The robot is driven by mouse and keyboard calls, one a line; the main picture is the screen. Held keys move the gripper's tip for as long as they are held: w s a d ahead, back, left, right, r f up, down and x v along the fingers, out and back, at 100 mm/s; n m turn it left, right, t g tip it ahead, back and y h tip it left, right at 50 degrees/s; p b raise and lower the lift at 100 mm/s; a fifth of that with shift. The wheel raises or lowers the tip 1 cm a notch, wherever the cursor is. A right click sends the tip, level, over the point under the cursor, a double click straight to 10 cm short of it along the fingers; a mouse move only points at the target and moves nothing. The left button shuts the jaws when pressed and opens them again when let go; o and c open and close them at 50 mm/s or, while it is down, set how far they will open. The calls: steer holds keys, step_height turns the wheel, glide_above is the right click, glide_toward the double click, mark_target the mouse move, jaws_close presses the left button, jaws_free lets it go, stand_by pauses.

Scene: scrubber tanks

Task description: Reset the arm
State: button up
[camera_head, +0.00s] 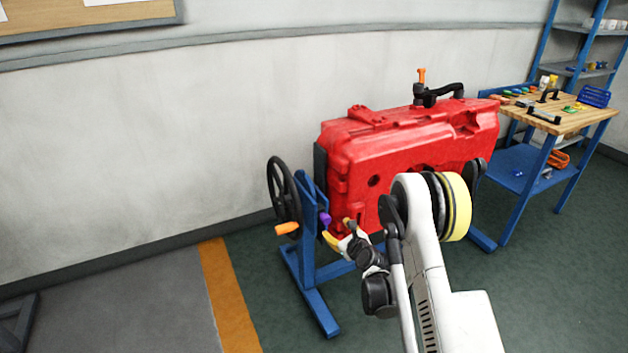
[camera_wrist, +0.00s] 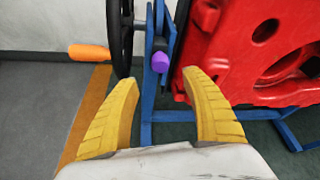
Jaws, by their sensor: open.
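My gripper (camera_wrist: 165,105) has two yellow ribbed fingers, spread apart with nothing between them. In the head view my gripper (camera_head: 339,232) is partly hidden at the end of my white and black arm, in front of the blue stand (camera_head: 312,250). The red tank (camera_head: 405,150) is mounted on that stand, and it fills the right of the wrist view (camera_wrist: 255,50). A purple knob (camera_head: 325,219) on the stand shows beyond the fingers in the wrist view (camera_wrist: 160,62). A black handwheel (camera_head: 282,190) with an orange handle (camera_head: 287,229) is at the stand's left.
A blue-legged workbench (camera_head: 565,112) with a wooden top and small items stands at the right, with a blue shelf (camera_head: 580,70) behind it. A grey wall (camera_head: 140,150) runs behind the stand. The grey floor (camera_head: 120,310) left of the orange stripe (camera_head: 229,300) is mostly clear.

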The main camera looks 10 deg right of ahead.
steer(key=s+a+r+n+g, duration=0.1)
steer(key=s+r+n+g, duration=0.1)
steer(key=s+r+n, duration=0.8)
steer(key=s+a+r+n+g, duration=0.15)
steer(key=s+r+n, duration=0.3)
steer(key=r, duration=0.95)
steer(key=s+d+r+n+g+h, duration=0.1)
steer(key=s+n, duration=0.6)
steer(key=s, duration=0.7)
steer(key=s+r+n+g+h, duration=0.1)
steer(key=s+n+g, duration=0.1)
steer(key=s+n, duration=0.6)
steer(key=s, duration=0.5)
steer(key=shift+s+d+h, duration=0.3)
steer(key=shift+s+d, duration=0.1)
steer(key=shift+n, duration=0.25)
